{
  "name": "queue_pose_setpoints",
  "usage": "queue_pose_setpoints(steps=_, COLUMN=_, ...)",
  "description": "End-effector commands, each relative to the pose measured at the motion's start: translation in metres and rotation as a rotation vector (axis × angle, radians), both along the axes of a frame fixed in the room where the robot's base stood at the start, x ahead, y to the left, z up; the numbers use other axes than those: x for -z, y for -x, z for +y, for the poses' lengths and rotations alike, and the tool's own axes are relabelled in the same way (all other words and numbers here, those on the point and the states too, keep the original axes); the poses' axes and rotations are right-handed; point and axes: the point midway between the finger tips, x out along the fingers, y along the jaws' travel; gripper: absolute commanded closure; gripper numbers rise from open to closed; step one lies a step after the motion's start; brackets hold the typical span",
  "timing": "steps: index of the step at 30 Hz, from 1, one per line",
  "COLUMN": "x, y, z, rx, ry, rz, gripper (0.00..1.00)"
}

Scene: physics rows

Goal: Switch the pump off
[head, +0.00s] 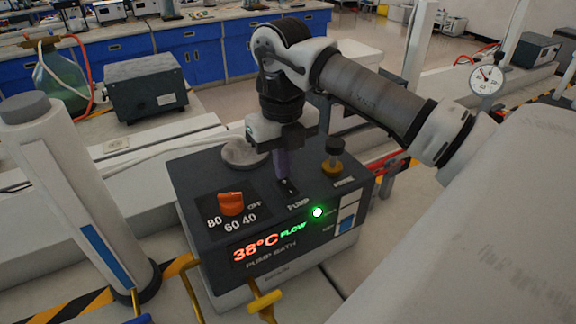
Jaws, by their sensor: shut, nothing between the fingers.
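The pump bath (268,255) is a dark grey box in the middle of the head view. Its front display (262,247) reads 38°C and FLOW, and a green light (317,212) glows at its upper front edge. The pump switch (289,190) is a small dark part on the top, behind the label PUMP. My gripper (285,176) is shut and points down at the switch from just behind and above it. Its fingers hide part of the switch. I cannot tell whether they touch it or which way it is set.
An orange dial (231,204) marked 80, 60, 40 sits left of the switch. A dark PRIME knob (334,160) stands close on the right. A white cylinder (75,185) rises at the left. A yellow valve handle (264,303) is in front. A gauge (486,80) is at right.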

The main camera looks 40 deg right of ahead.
Motion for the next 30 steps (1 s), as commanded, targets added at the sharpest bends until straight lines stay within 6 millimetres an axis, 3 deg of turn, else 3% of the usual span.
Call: queue_pose_setpoints(steps=30, x=0.010, y=0.000, z=0.000, rx=0.000, ry=0.000, rz=0.000, gripper=1.00)
